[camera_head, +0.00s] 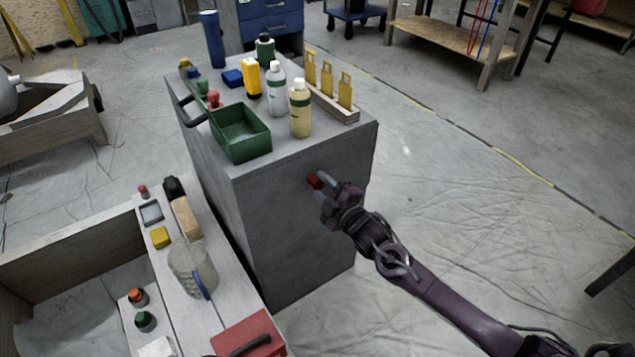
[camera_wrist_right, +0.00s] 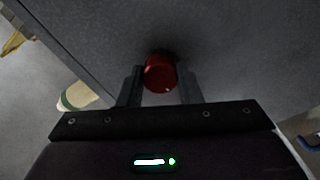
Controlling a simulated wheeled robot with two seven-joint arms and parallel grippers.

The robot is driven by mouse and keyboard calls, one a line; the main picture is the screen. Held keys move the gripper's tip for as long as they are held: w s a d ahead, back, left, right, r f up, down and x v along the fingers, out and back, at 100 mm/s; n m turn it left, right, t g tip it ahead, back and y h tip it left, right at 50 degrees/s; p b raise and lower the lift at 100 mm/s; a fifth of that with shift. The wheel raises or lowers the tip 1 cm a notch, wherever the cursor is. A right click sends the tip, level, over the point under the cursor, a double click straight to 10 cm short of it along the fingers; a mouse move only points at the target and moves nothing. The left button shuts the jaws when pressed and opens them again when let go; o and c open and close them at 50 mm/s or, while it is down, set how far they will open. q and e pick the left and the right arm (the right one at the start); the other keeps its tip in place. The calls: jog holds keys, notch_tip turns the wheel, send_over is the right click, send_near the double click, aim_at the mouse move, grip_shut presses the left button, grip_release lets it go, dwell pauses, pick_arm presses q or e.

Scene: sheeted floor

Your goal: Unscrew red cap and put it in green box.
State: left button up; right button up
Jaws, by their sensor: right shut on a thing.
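The red cap (camera_head: 315,181) is between the fingers of my right gripper (camera_head: 323,188), in front of the grey cabinet's side. In the right wrist view the red cap (camera_wrist_right: 160,74) sits between the two fingertips of the gripper (camera_wrist_right: 160,86), which is shut on it. The cabinet's grey face is close behind it; whether the cap touches that face or is fixed to anything I cannot tell. The green box (camera_head: 246,151) is an open tray on the cabinet top, up and left of the gripper, and looks empty. My left gripper is out of view.
The grey cabinet (camera_head: 290,240) carries bottles (camera_head: 300,112), a rack of yellow pieces (camera_head: 345,92) and a red-topped item (camera_head: 213,99) beside the green box. A bench with a red toolbox (camera_head: 248,337) stands at the lower left. Floor right of the cabinet is clear.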

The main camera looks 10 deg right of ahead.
jog(key=shift+n, duration=0.5)
jog(key=o, duration=1.1)
jog(key=shift+c, duration=0.9)
